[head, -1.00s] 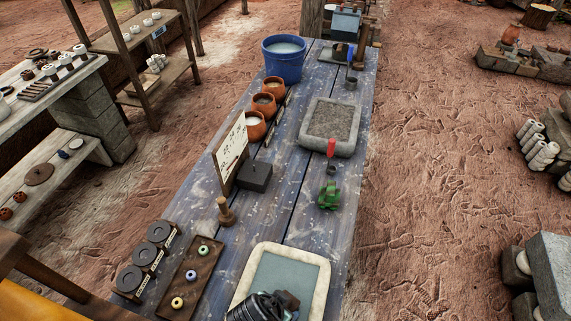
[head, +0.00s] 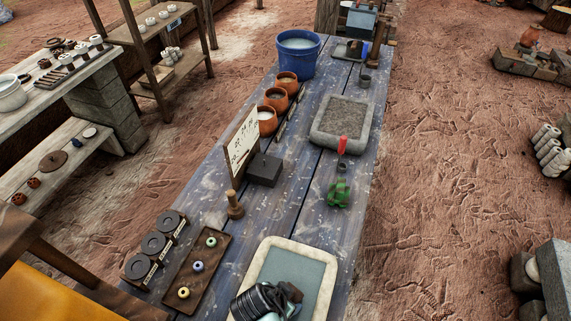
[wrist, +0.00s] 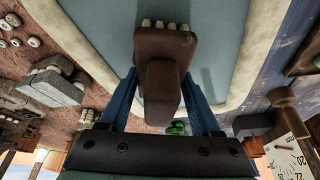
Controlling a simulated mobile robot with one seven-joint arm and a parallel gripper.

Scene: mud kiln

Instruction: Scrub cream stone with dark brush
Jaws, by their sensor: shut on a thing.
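The cream stone (head: 326,262) is a slab with a pale cream rim and a flat blue-grey face, at the bottom of the head view on the bench. Its rim and face also fill the top of the wrist view (wrist: 265,50). My gripper (wrist: 160,85) is shut on the dark brush (wrist: 165,45), a brown block with a grip and pale bristle tufts along its far edge. In the head view my gripper (head: 280,298) and the brush (head: 292,291) are over the slab's lower part. I cannot tell whether the bristles touch the face.
A wooden tray with coloured rings (head: 197,266) and dark discs (head: 155,243) lie left of the slab. A wooden peg (head: 235,206), dark block (head: 264,169), sign (head: 241,146) and green object (head: 339,193) stand beyond. A gravel-filled stone tray (head: 369,137), orange pots (head: 276,97) and blue bucket (head: 296,56) are farther back.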

